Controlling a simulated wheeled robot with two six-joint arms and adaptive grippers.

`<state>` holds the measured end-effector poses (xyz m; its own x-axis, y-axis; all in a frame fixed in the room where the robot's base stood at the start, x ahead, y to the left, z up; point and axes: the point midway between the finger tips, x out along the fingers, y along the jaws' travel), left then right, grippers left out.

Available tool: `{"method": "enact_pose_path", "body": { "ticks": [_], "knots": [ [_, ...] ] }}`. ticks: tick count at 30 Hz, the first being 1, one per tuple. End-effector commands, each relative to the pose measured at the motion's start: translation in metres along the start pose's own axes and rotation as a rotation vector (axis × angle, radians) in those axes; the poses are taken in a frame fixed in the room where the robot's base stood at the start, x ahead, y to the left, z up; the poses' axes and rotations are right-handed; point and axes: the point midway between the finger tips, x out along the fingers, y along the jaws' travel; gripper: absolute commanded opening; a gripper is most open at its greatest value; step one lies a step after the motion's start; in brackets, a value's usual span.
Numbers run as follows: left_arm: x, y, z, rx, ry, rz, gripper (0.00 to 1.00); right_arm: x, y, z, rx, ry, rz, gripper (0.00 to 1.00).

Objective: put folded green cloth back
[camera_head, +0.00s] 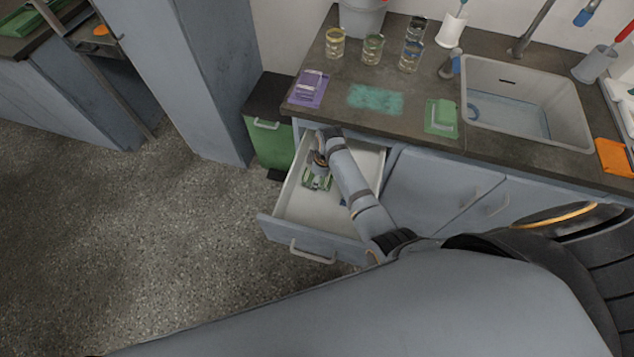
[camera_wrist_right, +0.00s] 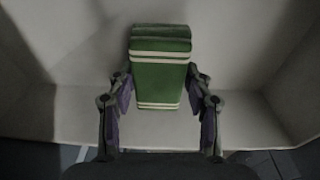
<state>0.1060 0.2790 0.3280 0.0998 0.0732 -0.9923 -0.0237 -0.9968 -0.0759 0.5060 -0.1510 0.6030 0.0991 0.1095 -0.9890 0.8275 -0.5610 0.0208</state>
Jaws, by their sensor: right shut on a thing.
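The folded green cloth with white stripes (camera_wrist_right: 160,72) is between the fingers of my right gripper (camera_wrist_right: 160,98) in the right wrist view. The gripper is shut on its sides. In the head view my right gripper (camera_head: 318,172) reaches down into the open drawer (camera_head: 312,215), with part of the cloth (camera_head: 314,184) showing below it. The cloth is inside the drawer's walls; I cannot tell whether it touches the drawer floor. My left gripper is not in view.
The counter above holds a purple cloth (camera_head: 310,88), a teal patch (camera_head: 376,98), another green cloth (camera_head: 441,117), several glass beakers (camera_head: 372,48) and a sink (camera_head: 510,105). A green bin (camera_head: 272,146) stands left of the drawer. The drawer's front part is bare.

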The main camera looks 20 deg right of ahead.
Motion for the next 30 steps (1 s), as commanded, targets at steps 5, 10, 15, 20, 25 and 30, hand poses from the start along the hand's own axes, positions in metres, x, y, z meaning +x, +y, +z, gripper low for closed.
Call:
{"method": "enact_pose_path", "body": {
  "ticks": [5,10,15,20,25,30],
  "knots": [
    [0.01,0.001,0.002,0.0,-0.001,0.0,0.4,0.028,0.001,0.001,0.0,-0.002,-0.003,0.21],
    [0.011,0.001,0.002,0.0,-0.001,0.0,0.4,0.036,0.001,0.001,0.0,0.0,0.0,0.21],
    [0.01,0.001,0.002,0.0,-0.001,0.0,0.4,0.036,0.001,0.002,0.001,0.0,-0.001,0.21],
    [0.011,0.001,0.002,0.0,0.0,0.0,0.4,0.038,0.001,0.002,0.001,0.0,0.0,0.58],
    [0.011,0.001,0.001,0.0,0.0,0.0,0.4,0.038,0.001,0.002,0.001,-0.001,-0.001,0.74],
    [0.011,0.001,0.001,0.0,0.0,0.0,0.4,0.038,0.001,0.002,0.001,-0.001,-0.001,0.74]
  ]
}}
